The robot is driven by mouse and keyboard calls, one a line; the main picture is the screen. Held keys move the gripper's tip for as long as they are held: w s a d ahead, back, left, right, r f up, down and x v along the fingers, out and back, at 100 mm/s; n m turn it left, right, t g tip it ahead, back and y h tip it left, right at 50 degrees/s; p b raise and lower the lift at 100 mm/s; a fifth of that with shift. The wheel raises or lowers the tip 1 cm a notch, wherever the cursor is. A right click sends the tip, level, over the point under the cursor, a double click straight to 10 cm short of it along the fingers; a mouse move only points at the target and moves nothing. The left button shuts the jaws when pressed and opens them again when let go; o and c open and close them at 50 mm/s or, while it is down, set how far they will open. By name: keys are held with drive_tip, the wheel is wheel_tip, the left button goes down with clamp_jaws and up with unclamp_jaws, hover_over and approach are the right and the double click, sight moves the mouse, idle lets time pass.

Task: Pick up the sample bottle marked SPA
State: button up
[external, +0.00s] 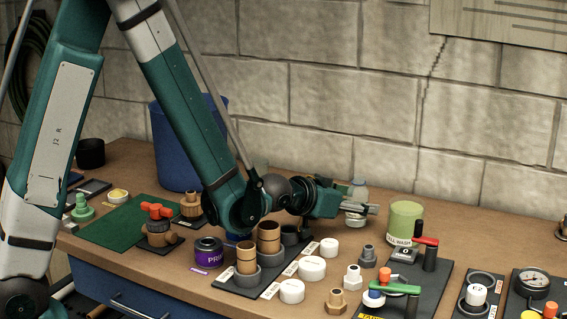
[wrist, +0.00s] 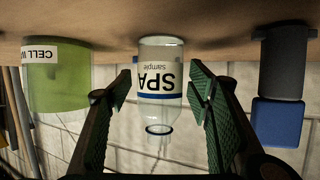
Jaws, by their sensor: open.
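The SPA sample bottle (wrist: 160,85) is clear glass with a white label and a dark blue stripe. The wrist view is upside down, and the bottle stands on the bench between my two fingers with a gap on each side. In the external view the bottle (external: 358,190) stands near the back of the bench, its middle partly hidden by my fingers. My gripper (wrist: 161,95) is open, with green padded fingers around the bottle and not visibly touching it. My gripper also shows at the bottle in the external view (external: 358,208).
A green CELL WASH container (wrist: 58,78) stands beside the bottle, and also shows in the external view (external: 405,220). A dark grey cylinder and blue block (wrist: 278,122) are on the other side. White caps (external: 312,268), fittings and a PRIMER can (external: 208,252) crowd the front.

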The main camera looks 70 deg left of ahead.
drive_tip(key=shift+w+a, duration=0.1)
drive_tip(key=shift+w, duration=0.15)
drive_tip(key=shift+c, duration=0.2)
drive_tip(key=c, duration=1)
